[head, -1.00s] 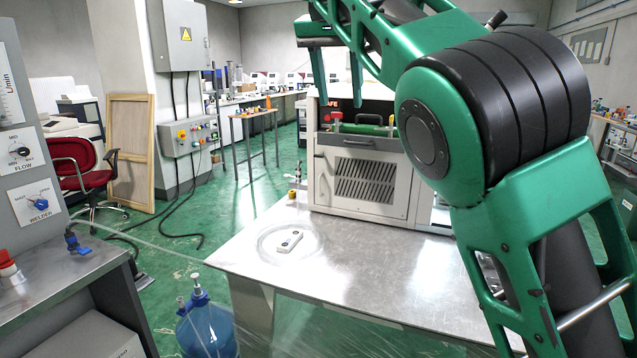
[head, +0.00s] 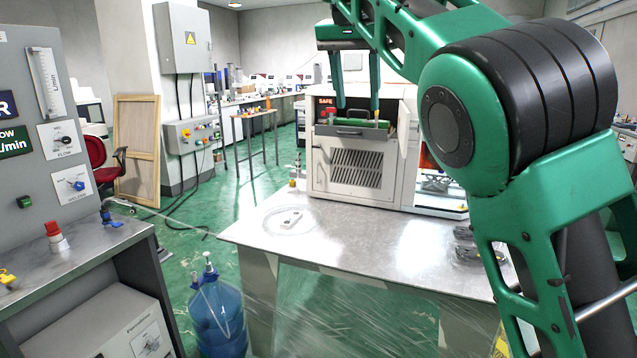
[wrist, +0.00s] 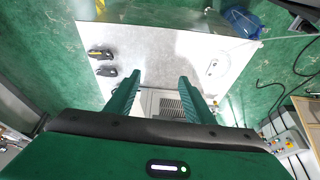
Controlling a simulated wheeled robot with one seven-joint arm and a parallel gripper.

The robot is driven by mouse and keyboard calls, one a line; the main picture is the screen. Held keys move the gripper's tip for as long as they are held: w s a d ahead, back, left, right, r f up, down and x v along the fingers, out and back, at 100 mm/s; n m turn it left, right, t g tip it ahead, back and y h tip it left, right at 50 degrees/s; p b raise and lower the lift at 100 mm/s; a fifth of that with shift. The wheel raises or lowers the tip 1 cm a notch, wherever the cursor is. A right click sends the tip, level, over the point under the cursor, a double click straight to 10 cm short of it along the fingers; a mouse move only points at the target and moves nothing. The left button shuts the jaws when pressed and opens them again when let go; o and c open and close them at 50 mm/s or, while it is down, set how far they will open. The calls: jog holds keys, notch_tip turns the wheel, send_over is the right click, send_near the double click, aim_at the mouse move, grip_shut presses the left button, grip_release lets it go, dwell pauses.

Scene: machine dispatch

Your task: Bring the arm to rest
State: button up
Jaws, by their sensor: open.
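My green arm crosses the right side of the head view. My gripper (head: 357,110) hangs from it, fingers pointing down, in front of or over the top of the machine; how far apart they are in depth is hard to tell. In the wrist view my gripper (wrist: 160,92) shows two green fingers spread wide with nothing between them. The grey-white machine (head: 361,168) stands on the metal table (head: 330,232), with a "SAFE" display and a green cylinder (head: 360,124) at its top opening.
A small white block (head: 291,219) lies on the table's left part. Dark clamp-like parts (head: 467,243) sit at its right; they also show in the wrist view (wrist: 104,62). A blue bottle (head: 217,318) stands on the floor beside the grey control bench (head: 75,255).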

jog(key=s+d+f+g, duration=0.15)
jog(key=d+f, duration=0.25)
jog(key=d, duration=0.5)
jog(key=s+d+f+m+y, duration=0.1)
jog(key=s+d+f, duration=0.3)
jog(key=d, duration=0.6)
jog(key=s+d+f+g, duration=0.1)
jog(key=s+d+f, duration=0.1)
jog(key=d+f, duration=0.5)
jog(key=s+d+f, duration=0.4)
jog(key=s, duration=0.3)
jog(key=s+d+f, duration=0.4)
jog(key=s+d, duration=0.1)
jog(key=s, duration=0.1)
jog(key=s+a+f, duration=0.1)
jog(key=s+f, duration=0.6)
jog(key=s, duration=0.2)
jog(key=s+a+f+g+y, duration=0.1)
jog(key=s+f, duration=0.6)
jog(key=s, duration=0.3)
jog(key=shift+a+f, duration=0.15)
jog(key=shift+a, duration=0.25)
jog(key=shift+w+f+g, duration=0.25)
jog(key=shift+w, duration=0.35)
